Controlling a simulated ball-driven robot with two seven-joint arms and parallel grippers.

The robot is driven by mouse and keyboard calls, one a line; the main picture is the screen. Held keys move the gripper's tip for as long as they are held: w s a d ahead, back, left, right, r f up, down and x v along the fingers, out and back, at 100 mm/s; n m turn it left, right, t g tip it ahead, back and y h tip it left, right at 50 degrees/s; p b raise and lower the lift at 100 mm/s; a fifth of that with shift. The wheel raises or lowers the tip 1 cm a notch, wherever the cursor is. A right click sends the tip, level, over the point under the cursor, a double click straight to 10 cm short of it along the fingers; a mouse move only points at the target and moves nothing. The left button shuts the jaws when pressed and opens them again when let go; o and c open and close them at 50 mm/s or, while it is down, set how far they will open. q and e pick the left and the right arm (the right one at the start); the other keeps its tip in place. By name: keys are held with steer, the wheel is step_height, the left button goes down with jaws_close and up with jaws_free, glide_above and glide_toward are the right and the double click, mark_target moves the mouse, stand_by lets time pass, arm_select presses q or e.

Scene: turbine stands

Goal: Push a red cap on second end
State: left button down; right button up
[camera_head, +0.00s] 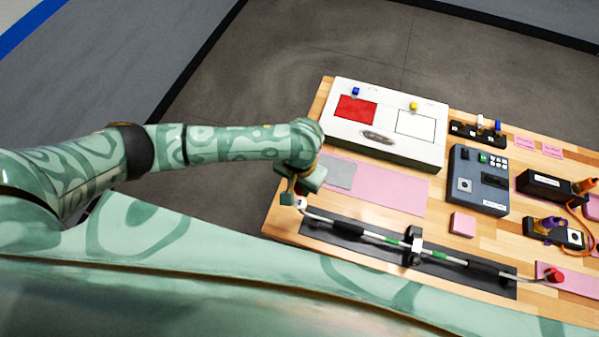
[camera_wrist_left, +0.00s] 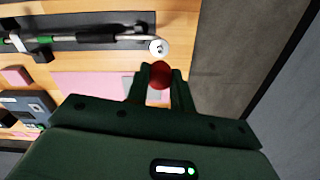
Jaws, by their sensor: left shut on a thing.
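My left gripper (camera_wrist_left: 159,80) is shut on a red cap (camera_wrist_left: 159,74), which shows between its fingertips in the left wrist view. In the head view the left gripper (camera_head: 292,197) is at the near left part of the bench, and the cap is mostly hidden there. A long rod (camera_head: 372,235) lies across a dark mat in a holder. Its left end (camera_head: 301,203) is whitish and bare, just beside the gripper; this round end (camera_wrist_left: 159,47) shows just beyond the held cap, apart from it. Another red cap (camera_head: 554,275) is at the rod's right end. My right gripper is not in view.
The dark mat (camera_head: 330,234) lies along the bench's near edge. A pink mat (camera_head: 400,190) with a grey patch lies behind it. A white box (camera_head: 425,150) with red and white panels stands farther back. A grey-blue device (camera_head: 463,198) and black holders stand to the right.

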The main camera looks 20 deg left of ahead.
arm_select(q)
steer(key=shift+a+f+b, duration=0.1)
steer(key=shift+f+b, duration=0.45)
steer(key=shift+f, duration=0.1)
step_height(320, 180, down, 3)
steer(key=b, duration=0.3)
steer(key=shift+r+b, duration=0.15)
steer(key=shift+b, duration=0.15)
steer(key=shift+f, duration=0.55)
steer(key=shift+p, duration=0.4)
steer(key=shift+p, duration=0.4)
steer(key=shift+f, duration=0.15)
steer(key=shift+f+p, duration=0.15)
steer(key=shift+p, duration=0.4)
